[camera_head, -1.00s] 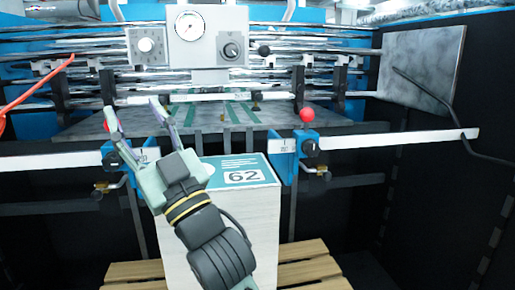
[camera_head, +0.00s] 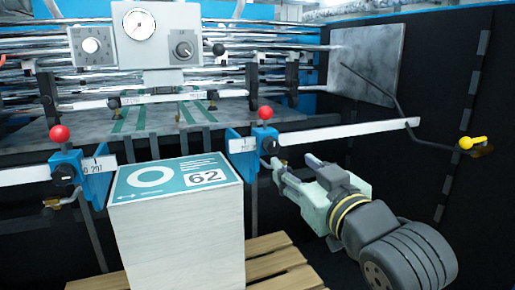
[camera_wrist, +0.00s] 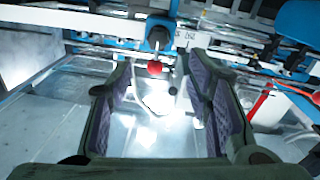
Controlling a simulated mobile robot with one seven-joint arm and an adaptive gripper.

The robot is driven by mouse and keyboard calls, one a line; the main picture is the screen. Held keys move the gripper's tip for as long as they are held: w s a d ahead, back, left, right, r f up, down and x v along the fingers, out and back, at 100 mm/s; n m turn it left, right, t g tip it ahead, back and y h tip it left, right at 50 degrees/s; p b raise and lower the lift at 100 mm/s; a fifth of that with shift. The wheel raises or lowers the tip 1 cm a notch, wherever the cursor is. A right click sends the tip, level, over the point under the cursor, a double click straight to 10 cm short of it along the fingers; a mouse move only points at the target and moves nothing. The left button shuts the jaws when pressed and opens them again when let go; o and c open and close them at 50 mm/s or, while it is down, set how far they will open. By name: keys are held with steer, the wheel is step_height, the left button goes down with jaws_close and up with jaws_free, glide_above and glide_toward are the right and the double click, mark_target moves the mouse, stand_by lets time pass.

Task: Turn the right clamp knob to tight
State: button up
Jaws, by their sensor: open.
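The right clamp (camera_head: 240,150) is a blue block on a white bar, with a red ball (camera_head: 265,113) on top. Its black clamp knob (camera_head: 270,146) faces me. In the wrist view the knob (camera_wrist: 158,38) and the red ball (camera_wrist: 154,68) lie ahead, between the finger lines. My gripper (camera_head: 294,163) is open and empty, just right of and below the right clamp. In the wrist view its two fingers (camera_wrist: 158,70) stand wide apart. I cannot tell the exact gap from fingertips to knob; no grip on it shows.
A left clamp (camera_head: 95,180) with its own red ball (camera_head: 60,133) stands at the left. A tall stack labelled 62 (camera_head: 172,235) sits on a wooden pallet (camera_head: 280,262) between the clamps. A black bent rod (camera_head: 425,142) and a yellow handle (camera_head: 472,142) are at the right.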

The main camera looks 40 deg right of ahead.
mark_target(274, 147)
steer(key=p+x, duration=0.3)
steer(key=x, duration=0.7)
steer(key=shift+w+d, duration=0.2)
steer(key=shift+w, duration=0.05)
jaws_close()
